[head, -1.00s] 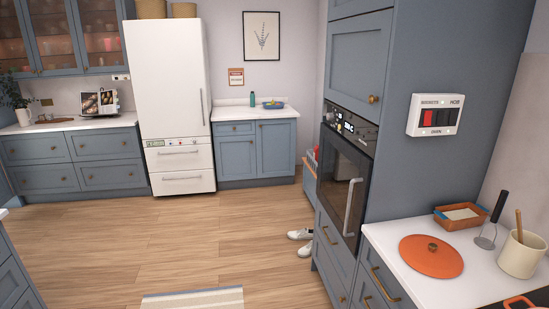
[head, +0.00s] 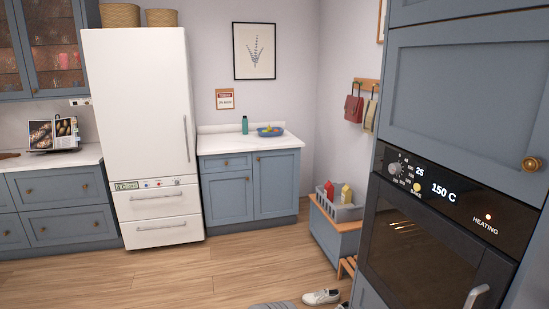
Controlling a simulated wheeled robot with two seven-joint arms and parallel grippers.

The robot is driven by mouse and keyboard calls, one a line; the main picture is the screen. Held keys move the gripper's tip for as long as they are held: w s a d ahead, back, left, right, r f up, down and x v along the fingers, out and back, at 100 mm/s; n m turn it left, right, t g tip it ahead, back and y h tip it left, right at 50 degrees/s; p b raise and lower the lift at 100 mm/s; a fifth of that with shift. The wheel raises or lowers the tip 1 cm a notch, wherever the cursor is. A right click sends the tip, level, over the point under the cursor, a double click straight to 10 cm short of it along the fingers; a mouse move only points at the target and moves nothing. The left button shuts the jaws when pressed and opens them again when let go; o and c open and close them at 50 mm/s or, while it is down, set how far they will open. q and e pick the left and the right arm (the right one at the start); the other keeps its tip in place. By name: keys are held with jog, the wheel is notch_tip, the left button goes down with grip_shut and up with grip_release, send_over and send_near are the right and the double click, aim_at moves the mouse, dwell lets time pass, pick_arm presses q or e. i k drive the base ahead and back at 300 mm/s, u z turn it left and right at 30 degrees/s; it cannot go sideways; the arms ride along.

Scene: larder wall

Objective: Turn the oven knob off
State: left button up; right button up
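The built-in oven (head: 420,245) stands close on the right in a tall blue cabinet, its door shut. Its black control panel (head: 455,195) reads "25" and "150 C", and an orange light glows above the word "HEATING". A round silver knob (head: 396,168) with marks around it sits at the panel's left end. A second, yellowish knob (head: 417,187) sits just below and right of it. The pointer positions are too small to read. The door handle (head: 476,297) is partly cut off at the bottom. Neither of my grippers shows in the head view.
A tall white fridge (head: 140,120) and a blue cabinet (head: 250,188) stand at the back. A low bench (head: 335,235) with a grey crate stands beyond the oven. White shoes (head: 322,297) lie on the floor near the oven's base. The wooden floor (head: 215,270) ahead is largely clear.

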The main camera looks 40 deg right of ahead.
aim_at(395, 168)
jog(key=z, duration=0.25)
jog(key=i, duration=1.9)
jog(key=z, duration=1.8)
jog(key=i, duration=0.85)
jog(key=z, duration=0.75)
